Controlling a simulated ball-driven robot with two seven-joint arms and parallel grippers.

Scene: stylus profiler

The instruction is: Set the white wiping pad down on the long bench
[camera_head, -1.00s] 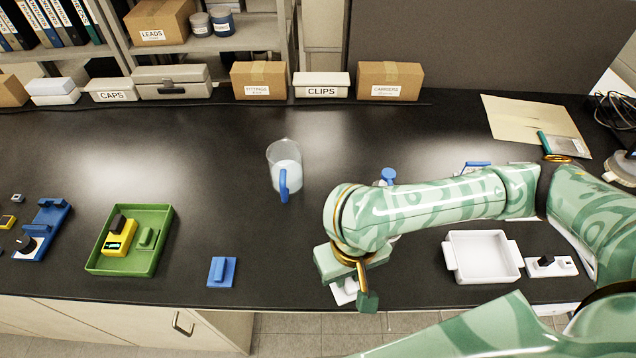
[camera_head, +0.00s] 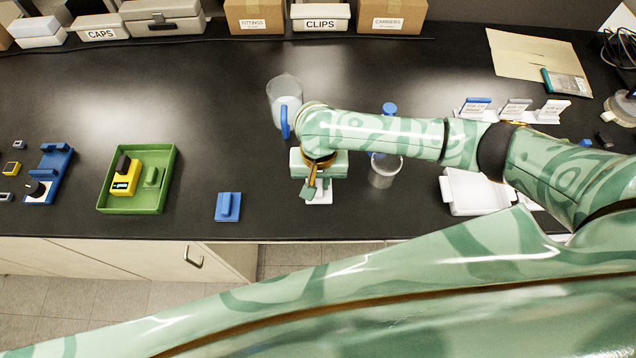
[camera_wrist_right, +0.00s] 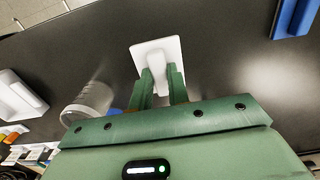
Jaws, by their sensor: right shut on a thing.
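The white wiping pad (camera_head: 319,192) is under my right gripper (camera_head: 318,180) in the head view, over the black long bench (camera_head: 260,215) near its front edge. In the right wrist view the pad (camera_wrist_right: 157,56) is a white plate with a raised grip, and the two green fingers of my right gripper (camera_wrist_right: 158,84) are shut on that grip. The pad looks level and close to the bench top; I cannot tell whether it touches. My left gripper is not in view.
A blue pad (camera_head: 228,206) lies to the left, beside a green tray (camera_head: 168,160) holding a yellow device. A clear jug (camera_head: 284,92) stands behind my gripper. A clear beaker (camera_head: 384,172) and a white tray (camera_head: 470,192) are to the right.

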